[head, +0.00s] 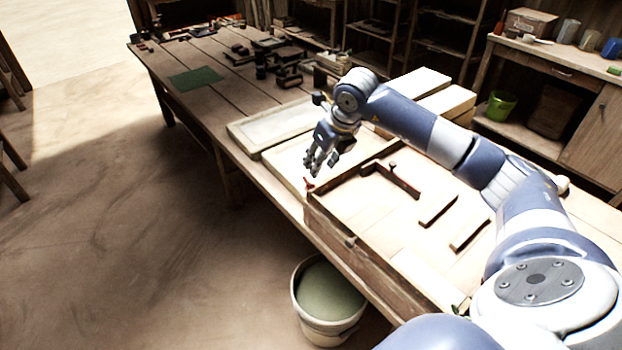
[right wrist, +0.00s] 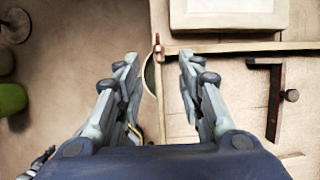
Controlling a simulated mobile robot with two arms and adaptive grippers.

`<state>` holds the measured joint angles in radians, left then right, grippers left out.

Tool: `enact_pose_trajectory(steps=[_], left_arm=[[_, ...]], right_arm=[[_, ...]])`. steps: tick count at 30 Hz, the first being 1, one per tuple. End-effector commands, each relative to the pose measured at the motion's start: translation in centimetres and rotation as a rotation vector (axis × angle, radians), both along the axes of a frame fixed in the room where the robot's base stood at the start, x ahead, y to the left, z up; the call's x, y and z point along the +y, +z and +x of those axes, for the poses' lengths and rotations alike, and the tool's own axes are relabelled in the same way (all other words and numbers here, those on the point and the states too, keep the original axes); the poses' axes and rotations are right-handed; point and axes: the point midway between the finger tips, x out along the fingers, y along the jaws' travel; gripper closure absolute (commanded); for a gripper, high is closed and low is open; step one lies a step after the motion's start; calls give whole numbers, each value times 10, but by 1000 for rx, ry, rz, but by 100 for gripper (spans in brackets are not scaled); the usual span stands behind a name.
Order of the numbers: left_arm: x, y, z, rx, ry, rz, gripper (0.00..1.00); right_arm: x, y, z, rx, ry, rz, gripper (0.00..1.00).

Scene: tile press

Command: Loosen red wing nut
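The red wing nut (head: 309,185) is small and sits at the far left corner of the wooden frame (head: 330,219) on the workbench. In the right wrist view the wing nut (right wrist: 157,45) shows just beyond my fingertips, roughly centred between them. My right gripper (head: 318,167) hangs over that corner with its fingers pointing down. In the right wrist view the right gripper (right wrist: 158,62) has its fingers apart, with nothing held between them. It looks apart from the wing nut. My left gripper is not in view.
Pale slabs (head: 272,124) lie behind the frame. A dark clamp-like bar (head: 398,182) and strips lie inside it. A bucket (head: 328,302) stands on the floor by the bench's front edge. A green mat (head: 195,78) and tools are at the far end.

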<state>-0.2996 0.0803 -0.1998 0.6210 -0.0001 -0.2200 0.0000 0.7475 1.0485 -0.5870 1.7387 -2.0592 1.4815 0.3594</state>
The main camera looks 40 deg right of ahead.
Motion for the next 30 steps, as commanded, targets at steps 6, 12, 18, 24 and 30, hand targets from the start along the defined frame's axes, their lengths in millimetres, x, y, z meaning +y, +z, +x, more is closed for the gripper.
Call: enact_pose_trajectory(steps=[6,12,18,24,30], left_arm=[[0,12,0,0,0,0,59],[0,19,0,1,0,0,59],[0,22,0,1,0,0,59],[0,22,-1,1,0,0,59],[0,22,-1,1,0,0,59]], right_arm=[[3,-37,14,5,2,5,65],[5,-69,28,2,2,5,65],[5,-87,36,0,4,4,65],[4,-91,37,-1,3,3,65],[5,-91,37,-1,4,4,81]])
